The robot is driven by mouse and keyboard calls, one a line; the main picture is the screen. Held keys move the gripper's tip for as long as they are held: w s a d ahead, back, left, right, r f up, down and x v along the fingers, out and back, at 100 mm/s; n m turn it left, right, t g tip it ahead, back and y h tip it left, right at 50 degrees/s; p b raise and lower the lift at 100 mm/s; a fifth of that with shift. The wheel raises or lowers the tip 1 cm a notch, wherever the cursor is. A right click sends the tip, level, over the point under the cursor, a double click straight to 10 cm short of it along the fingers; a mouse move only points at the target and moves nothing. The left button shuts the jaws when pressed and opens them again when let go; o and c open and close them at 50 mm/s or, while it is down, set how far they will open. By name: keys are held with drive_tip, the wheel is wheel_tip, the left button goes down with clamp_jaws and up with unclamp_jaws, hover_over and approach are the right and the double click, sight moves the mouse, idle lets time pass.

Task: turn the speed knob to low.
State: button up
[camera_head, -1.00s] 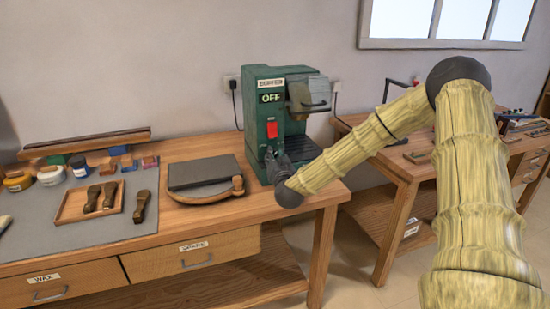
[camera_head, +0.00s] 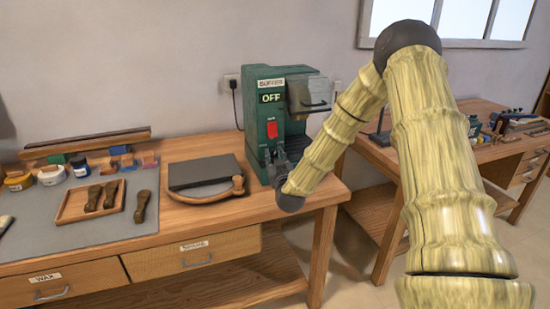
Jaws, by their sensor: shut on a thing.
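The green buffer machine (camera_head: 255,120) stands upright on the wooden bench. Its display (camera_head: 271,98) reads OFF, and a red switch (camera_head: 272,129) sits below it. My gripper (camera_head: 274,157) is at the lower front of the machine, just below the red switch. It is shut on the speed knob there. My fingers hide the knob and its markings, so its setting cannot be read.
The wooden bench (camera_head: 150,226) holds a dark slab on a round-edged board (camera_head: 205,172) left of the machine. Farther left is a tray (camera_head: 76,206) with carving tools. A second bench (camera_head: 470,165) stands at right.

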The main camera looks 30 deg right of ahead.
drive_tip(key=shift+n, duration=0.5)
drive_tip(key=o, duration=1)
drive_tip(key=shift+s, duration=0.1)
drive_tip(key=v, duration=1.1)
drive_tip(key=shift+s+f, duration=0.1)
drive_tip(key=shift+s, duration=0.3)
drive_tip(key=shift+o, duration=0.3)
